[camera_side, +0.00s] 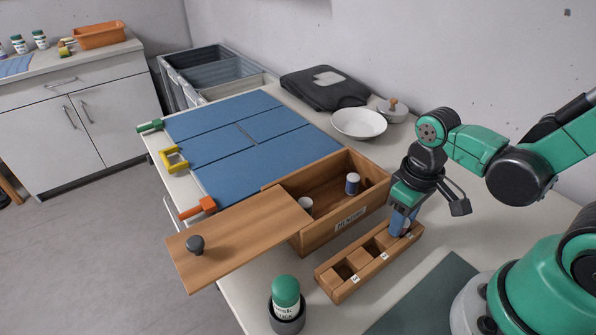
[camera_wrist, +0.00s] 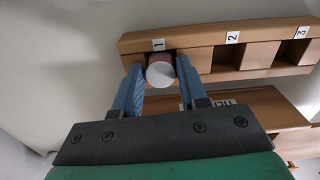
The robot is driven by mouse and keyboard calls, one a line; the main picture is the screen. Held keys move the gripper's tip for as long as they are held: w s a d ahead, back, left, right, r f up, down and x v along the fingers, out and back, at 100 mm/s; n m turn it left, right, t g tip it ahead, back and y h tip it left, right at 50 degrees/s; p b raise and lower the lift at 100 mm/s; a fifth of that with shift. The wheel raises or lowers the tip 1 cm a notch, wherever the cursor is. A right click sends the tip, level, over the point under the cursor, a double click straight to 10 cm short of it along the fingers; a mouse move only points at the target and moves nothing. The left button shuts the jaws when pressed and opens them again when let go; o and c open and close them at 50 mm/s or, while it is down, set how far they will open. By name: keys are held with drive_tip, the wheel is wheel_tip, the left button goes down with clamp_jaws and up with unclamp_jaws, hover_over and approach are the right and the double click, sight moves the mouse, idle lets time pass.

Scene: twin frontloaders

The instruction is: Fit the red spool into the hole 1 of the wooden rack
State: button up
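The wooden rack (camera_side: 345,290) lies on the table in front of the wooden box, with its holes in a row. In the wrist view the rack (camera_wrist: 200,40) shows labels 1, 2 and 3 from left to right. The red spool (camera_wrist: 161,74) shows a white end face and a reddish band, and stands at hole 1. How deep it sits is hard to tell. My gripper (camera_wrist: 160,70) has its blue fingers on both sides of the spool, seemingly touching it. In the side view my gripper (camera_side: 403,222) points down over the rack's right end and mostly hides the spool.
The wooden box (camera_side: 345,222) holds a blue-and-white spool (camera_side: 352,184) and another white-topped spool (camera_side: 305,205). Its lid (camera_side: 245,240) with a dark knob is slid partly off. A green-capped jar (camera_side: 286,296) stands in a dark cup. Blue boards (camera_side: 250,140) lie behind.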

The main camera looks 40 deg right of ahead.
drive_tip(key=shift+a, duration=0.1)
drive_tip(key=shift+r, duration=2.8)
